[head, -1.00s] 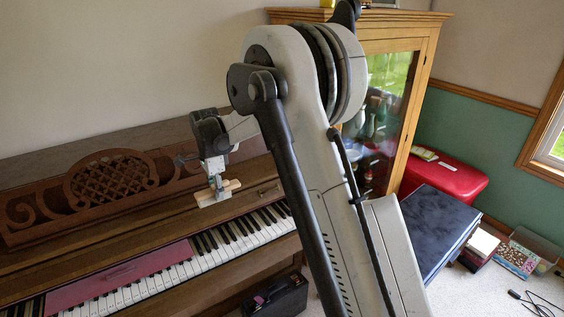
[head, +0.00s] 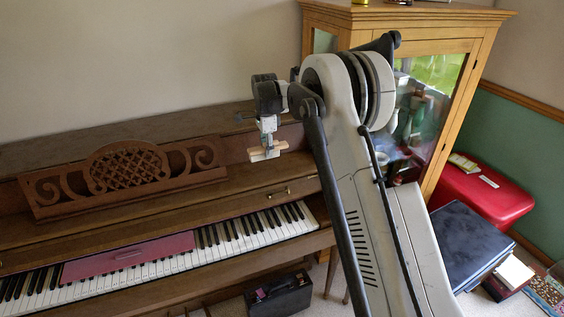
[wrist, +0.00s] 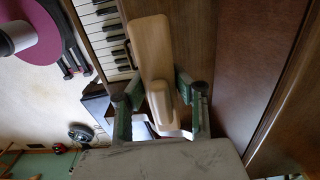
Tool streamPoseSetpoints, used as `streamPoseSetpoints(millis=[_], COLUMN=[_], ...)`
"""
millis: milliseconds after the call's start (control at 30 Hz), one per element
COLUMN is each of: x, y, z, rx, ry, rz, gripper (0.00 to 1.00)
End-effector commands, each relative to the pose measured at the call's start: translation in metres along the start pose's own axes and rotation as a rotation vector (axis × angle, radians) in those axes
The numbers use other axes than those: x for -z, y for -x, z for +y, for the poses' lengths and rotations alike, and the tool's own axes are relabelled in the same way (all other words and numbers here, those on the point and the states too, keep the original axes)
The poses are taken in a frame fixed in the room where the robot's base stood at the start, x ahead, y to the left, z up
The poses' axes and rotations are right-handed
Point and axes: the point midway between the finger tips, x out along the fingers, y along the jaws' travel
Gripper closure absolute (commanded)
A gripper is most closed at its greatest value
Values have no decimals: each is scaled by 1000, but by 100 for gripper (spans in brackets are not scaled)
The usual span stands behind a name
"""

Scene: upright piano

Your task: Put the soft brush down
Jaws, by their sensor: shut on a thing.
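The soft brush shows in the wrist view as a pale wooden block (wrist: 151,45) with a raised handle. My gripper (wrist: 154,92) is shut on it, with a finger on each side of the handle. Its bristles are not visible. In the head view my gripper (head: 268,138) holds the brush (head: 259,156) in front of the upper right part of the piano (head: 215,198), above the right end of the keys. It appears held clear of the piano.
A magenta strip (head: 125,258) lies along part of the keys (head: 240,232). The carved music rack (head: 125,170) stands left of my gripper. A glass-door cabinet (head: 425,110) is at the right. A black case (head: 278,298) stands below the keyboard.

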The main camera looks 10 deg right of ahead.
Motion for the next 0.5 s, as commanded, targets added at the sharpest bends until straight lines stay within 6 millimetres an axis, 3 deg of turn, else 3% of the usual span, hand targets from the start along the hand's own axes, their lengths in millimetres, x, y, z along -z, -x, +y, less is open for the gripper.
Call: streamPoseSetpoints(millis=[233, 500], x=[44, 56], y=[-26, -38], z=[-5, -6], rx=[0, 0], ry=[-1, 0], rz=[0, 0], gripper=[100, 100])
